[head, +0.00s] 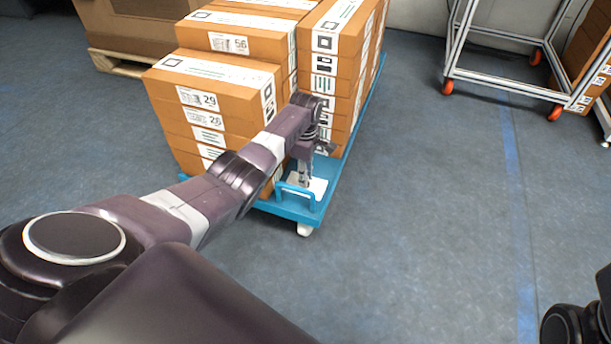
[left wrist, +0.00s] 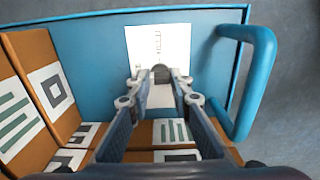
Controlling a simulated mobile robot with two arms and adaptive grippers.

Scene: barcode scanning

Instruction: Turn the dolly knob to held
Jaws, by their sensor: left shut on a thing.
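The blue dolly (head: 295,208) stands on the floor, loaded with boxes. A white plate (left wrist: 158,42) with small dark marks, too small to read, lies on its deck; it also shows in the head view (head: 318,187). My left gripper (head: 305,178) points down at this plate. In the left wrist view its fingers (left wrist: 160,86) are closed on a small grey knob (left wrist: 160,70) at the lower part of the plate. The fingers hide most of the knob, so I cannot tell its setting. My right gripper is not in view.
A blue handle loop (left wrist: 262,80) rises at the dolly's end, close beside my left gripper. Stacked brown boxes (head: 215,75) stand close on the other side. A white-framed cart (head: 500,77) with orange wheels is at the back right. The floor between is clear.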

